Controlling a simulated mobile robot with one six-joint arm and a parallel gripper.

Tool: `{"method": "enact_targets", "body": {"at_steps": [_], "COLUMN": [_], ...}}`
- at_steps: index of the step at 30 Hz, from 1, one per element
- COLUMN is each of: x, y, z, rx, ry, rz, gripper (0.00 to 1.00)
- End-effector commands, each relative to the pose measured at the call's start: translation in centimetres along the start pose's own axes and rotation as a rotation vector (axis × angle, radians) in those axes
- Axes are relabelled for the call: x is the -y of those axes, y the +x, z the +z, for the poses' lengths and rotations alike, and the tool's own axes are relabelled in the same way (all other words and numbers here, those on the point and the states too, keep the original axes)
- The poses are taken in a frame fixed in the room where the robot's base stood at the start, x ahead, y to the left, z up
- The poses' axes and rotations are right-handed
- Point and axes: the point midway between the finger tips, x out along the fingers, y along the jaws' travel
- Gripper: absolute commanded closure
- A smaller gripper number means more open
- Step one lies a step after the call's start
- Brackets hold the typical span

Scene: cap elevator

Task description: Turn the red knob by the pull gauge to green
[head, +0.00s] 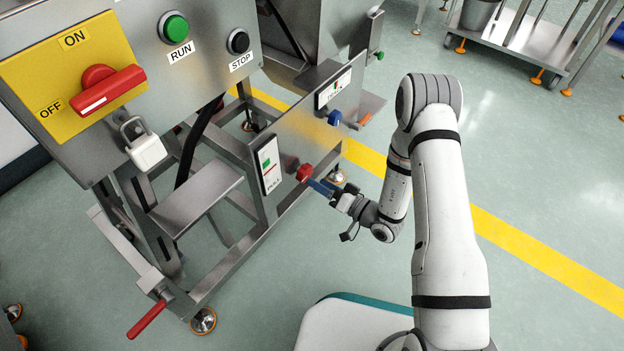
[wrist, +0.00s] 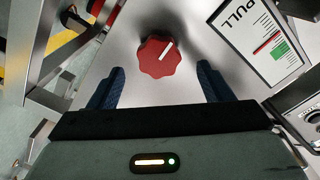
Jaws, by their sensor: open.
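The red knob (head: 304,172) sits on the steel panel just right of the white pull gauge (head: 269,164). In the wrist view the red knob (wrist: 160,56) has a lobed rim and a white pointer line slanting toward its upper right. The pull gauge (wrist: 262,42) there carries the word PULL, a green block, and red and black marks. My gripper (head: 322,187) is in front of the knob. In the wrist view my gripper (wrist: 162,82) is open, with one blue finger on each side below the knob, apart from it.
A blue knob (head: 334,117) and a second gauge (head: 334,88) are farther along the panel. A red rotary switch (head: 106,88) and padlock (head: 145,148) are at upper left. A steel step (head: 195,198) lies left of the panel. The floor to the right is largely clear.

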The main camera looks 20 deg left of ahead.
Motion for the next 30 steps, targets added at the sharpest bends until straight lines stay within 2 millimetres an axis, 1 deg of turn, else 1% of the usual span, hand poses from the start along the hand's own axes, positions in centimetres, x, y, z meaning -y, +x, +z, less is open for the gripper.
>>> {"method": "enact_targets", "body": {"at_steps": [1, 3, 6, 9, 13, 20, 30], "x": [-0.1, -0.1, -0.1, -0.1, 0.0, 0.0, 0.1], "y": [1.0, 2.2, 3.5, 4.5, 5.1, 5.1, 5.1], "z": [0.3, 0.3, 0.3, 0.2, 0.1, 0.1, 0.1], "rx": [0.003, 0.004, 0.004, 0.003, 0.003, 0.003, 0.004], "ry": [-0.003, -0.003, -0.001, 0.000, 0.001, 0.002, 0.002], "rz": [-0.005, -0.005, -0.004, -0.002, -0.002, -0.001, -0.002], "gripper": [0.27, 0.27, 0.27, 0.27, 0.27, 0.27, 0.55]}}
